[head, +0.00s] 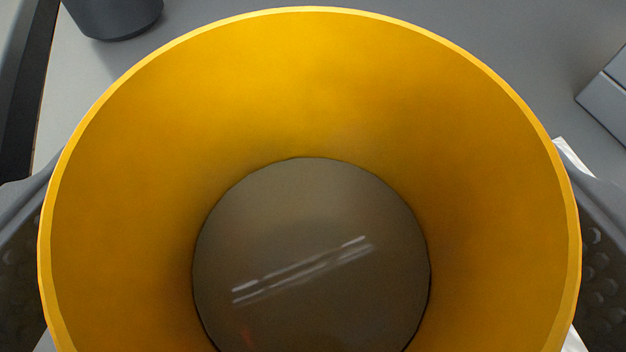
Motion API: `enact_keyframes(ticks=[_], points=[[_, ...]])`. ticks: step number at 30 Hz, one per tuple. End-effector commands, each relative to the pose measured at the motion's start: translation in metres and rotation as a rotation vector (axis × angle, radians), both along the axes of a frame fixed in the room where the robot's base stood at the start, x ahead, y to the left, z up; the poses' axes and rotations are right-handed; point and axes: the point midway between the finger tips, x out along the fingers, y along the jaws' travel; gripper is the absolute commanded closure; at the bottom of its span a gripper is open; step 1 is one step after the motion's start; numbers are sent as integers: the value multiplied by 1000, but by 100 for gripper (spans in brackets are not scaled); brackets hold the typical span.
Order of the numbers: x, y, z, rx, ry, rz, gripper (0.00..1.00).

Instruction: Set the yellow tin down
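The yellow tin (310,90) fills most of the head view, seen from above into its open top. Its inner wall is plain yellow and its round bottom (310,225) is dark grey-brown with pale streaks of reflected light. My gripper (310,245) has one dark, dimpled finger at the left edge and one at the right edge, both against the outside of the tin. It is shut on the tin. The tin's underside is hidden, so I cannot tell whether it touches the surface below.
A grey surface (240,8) shows around the tin. A dark grey round object (113,18) stands at the top left. A grey boxy object (606,98) is at the right edge. A bit of something white (574,158) shows beside the right finger.

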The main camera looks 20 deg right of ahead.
Motion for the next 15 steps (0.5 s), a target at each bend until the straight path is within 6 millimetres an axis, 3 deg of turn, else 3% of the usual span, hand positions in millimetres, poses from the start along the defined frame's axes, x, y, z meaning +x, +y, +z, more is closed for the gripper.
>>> enact_keyframes(ticks=[5,15], points=[[-7,2,3,0,0,-1,4],[-52,16,20,1,0,-3,4]])
